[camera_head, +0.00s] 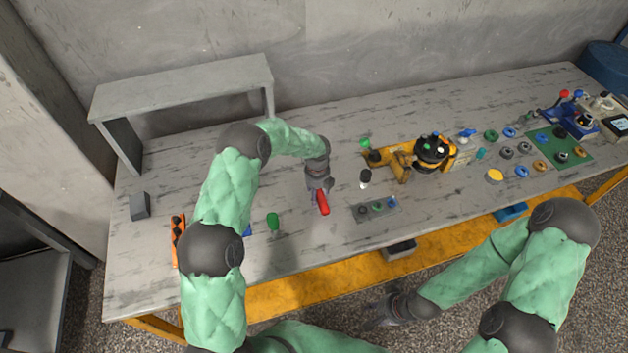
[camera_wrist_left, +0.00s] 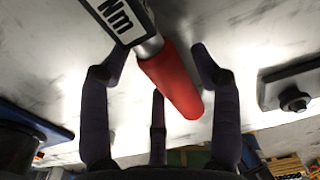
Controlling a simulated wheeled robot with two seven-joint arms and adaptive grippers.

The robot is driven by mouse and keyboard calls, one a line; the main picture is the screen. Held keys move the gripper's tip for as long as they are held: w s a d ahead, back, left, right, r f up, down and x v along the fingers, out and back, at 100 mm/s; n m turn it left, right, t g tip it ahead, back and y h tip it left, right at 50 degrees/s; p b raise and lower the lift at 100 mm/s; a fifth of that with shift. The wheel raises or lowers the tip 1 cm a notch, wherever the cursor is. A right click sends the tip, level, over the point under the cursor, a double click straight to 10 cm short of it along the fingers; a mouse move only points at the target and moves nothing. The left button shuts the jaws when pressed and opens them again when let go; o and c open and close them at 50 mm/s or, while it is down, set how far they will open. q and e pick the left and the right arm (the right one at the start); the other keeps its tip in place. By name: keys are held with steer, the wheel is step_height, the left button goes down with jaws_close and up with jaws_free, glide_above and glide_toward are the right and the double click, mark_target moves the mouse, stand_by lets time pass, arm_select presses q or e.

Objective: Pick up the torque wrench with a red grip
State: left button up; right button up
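The torque wrench has a red grip (camera_head: 323,204) and stands out against the grey table. In the left wrist view its red grip (camera_wrist_left: 172,82) slants down to the right, below a metal neck and a dark body with a white label marked "Nm" (camera_wrist_left: 115,14). My left gripper (camera_head: 319,187) is over the wrench. In the left wrist view its dark fingers (camera_wrist_left: 160,58) are spread on both sides of the grip, with gaps visible. My right gripper (camera_head: 383,310) hangs in front of the table, away from the wrench; its finger opening is unclear.
A grey plate with round parts (camera_head: 377,208) lies right of the wrench, with a black-and-white item (camera_head: 365,178) behind it. A green-handled tool (camera_head: 272,221) lies to the left. A yellow-and-black motor assembly (camera_head: 430,153) stands further right. A grey shelf (camera_head: 185,85) stands at back left.

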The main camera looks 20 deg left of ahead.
arm_select(q)
steer(key=c, duration=0.9)
jaws_close()
steer(key=shift+w+r, duration=0.15)
steer(key=shift+r, duration=0.45)
steer(key=s+r, duration=0.1)
steer(key=r, duration=0.1)
steer(key=s+d+r+p, duration=0.1)
steer(key=r, duration=0.2)
steer(key=s+d+r, duration=0.1)
steer(key=s+r, duration=0.1)
steer(key=shift+d+r+p, duration=0.15)
steer(key=shift+r+p, duration=0.15)
steer(key=shift+r, duration=0.05)
steer(key=s+d+r, duration=0.4)
steer(key=s, duration=0.4)
steer(key=shift+s+d+p, duration=0.2)
steer(key=shift+d+p, duration=0.15)
steer(key=shift+p, duration=0.05)
steer(key=shift+r, duration=0.1)
